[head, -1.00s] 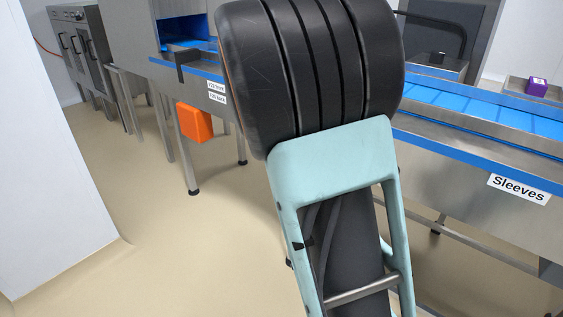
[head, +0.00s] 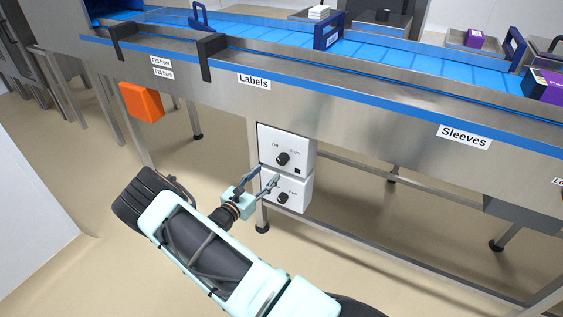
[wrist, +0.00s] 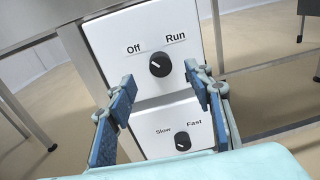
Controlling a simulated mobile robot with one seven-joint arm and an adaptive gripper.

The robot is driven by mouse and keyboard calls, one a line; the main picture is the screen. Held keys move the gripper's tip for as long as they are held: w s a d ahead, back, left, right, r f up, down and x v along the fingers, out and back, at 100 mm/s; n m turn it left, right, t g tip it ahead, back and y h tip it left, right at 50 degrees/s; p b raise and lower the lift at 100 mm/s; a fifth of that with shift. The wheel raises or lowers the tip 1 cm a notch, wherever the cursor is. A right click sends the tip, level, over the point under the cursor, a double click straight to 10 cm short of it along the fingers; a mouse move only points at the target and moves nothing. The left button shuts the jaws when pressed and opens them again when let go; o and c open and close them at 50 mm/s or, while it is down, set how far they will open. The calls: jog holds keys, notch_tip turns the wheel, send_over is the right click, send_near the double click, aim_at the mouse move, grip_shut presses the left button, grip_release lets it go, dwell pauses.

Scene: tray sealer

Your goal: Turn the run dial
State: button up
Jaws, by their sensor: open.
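The run dial (head: 283,159) is a black knob on the upper white box, marked Off on the left and Run on the right. In the wrist view the run dial (wrist: 160,64) has a white pointer line slanting between upper right and lower left. My gripper (head: 259,175) is open and empty, in front of the boxes. In the wrist view my gripper (wrist: 165,84) has its two fingers spread to either side of the dial, with the dial seen between and beyond them. I see no contact.
A second black speed dial (wrist: 182,141), marked Slow and Fast, sits on the lower white box. The conveyor frame (head: 350,110) runs above the boxes. A steel leg (head: 254,150) stands beside them. An orange box (head: 141,101) hangs further left.

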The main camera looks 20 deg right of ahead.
aim_at(281, 162)
jog(key=w+d, duration=0.2)
jog(key=w+d+f+n+b, duration=0.1)
jog(key=w+d, duration=0.1)
jog(key=d, duration=0.1)
jog(key=w+d+f+n+b, duration=0.1)
jog(key=w+d, duration=0.1)
jog(key=d, duration=0.1)
jog(key=shift+d+f+t, duration=0.1)
jog(key=shift+d+t, duration=0.05)
jog(key=shift+t, duration=0.25)
jog(key=c, duration=1.2)
jog(key=shift+o, duration=0.2)
